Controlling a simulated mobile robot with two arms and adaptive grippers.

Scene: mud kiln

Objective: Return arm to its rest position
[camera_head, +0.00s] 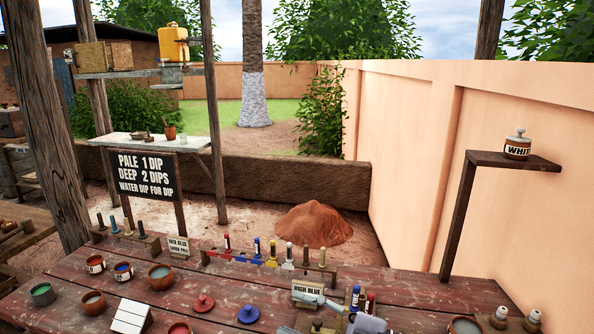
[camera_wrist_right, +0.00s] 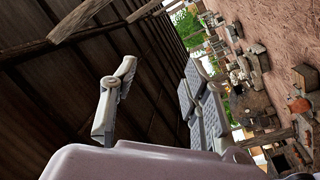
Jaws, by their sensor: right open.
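My left gripper is not in view.
A "WHITE" jar (camera_head: 517,147) stands on a shelf (camera_head: 500,160) at the right. A clay heap (camera_head: 313,224) lies beyond the table.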

